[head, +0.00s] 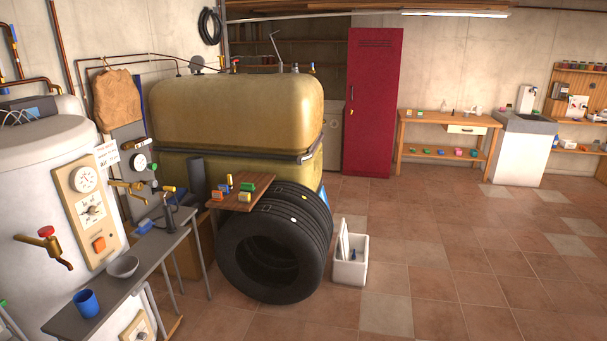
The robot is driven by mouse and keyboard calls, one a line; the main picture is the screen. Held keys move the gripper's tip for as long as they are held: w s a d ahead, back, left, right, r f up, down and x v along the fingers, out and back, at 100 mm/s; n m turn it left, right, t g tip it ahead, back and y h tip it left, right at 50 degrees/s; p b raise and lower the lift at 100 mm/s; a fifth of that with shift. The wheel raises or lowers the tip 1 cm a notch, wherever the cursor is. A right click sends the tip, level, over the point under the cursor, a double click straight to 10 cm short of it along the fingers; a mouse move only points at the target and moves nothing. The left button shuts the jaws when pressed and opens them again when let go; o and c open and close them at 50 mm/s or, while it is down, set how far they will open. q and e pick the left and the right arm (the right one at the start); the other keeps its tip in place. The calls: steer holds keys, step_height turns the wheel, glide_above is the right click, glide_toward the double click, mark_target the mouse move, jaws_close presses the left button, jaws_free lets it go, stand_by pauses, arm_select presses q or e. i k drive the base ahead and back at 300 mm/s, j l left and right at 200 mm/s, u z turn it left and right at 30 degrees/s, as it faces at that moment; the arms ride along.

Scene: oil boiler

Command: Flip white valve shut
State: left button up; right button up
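I cannot make out a clearly white valve handle. A brass valve with a red knob (46,232) sticks out of the white boiler (40,180) at the left. Brass valve fittings (127,186) sit on the pipework to the right of the boiler, below a round white-faced gauge (139,162). Small fittings with coloured handles show on top of the yellow oil tank (235,105); they are too small to read. Neither of my grippers is in view.
A grey bench (150,255) with a blue cup (86,303) and grey bowl (122,266) stands before the boiler. The tiled floor (450,270) to the right is mostly clear.

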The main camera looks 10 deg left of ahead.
mark_target(142, 143)
steer(key=i+j+u, duration=0.15)
steer(key=i+u, duration=0.6)
steer(key=i, duration=0.15)
steer(key=i+l+u, duration=0.15)
steer(key=i+u, duration=0.25)
steer(key=i+j+u, duration=0.2)
steer(key=i, duration=0.2)
steer(key=i+l+z, duration=0.2)
steer(key=i+z, duration=0.15)
steer(key=i, duration=0.55)
steer(key=i+z, duration=0.35)
steer(key=i, duration=0.55)
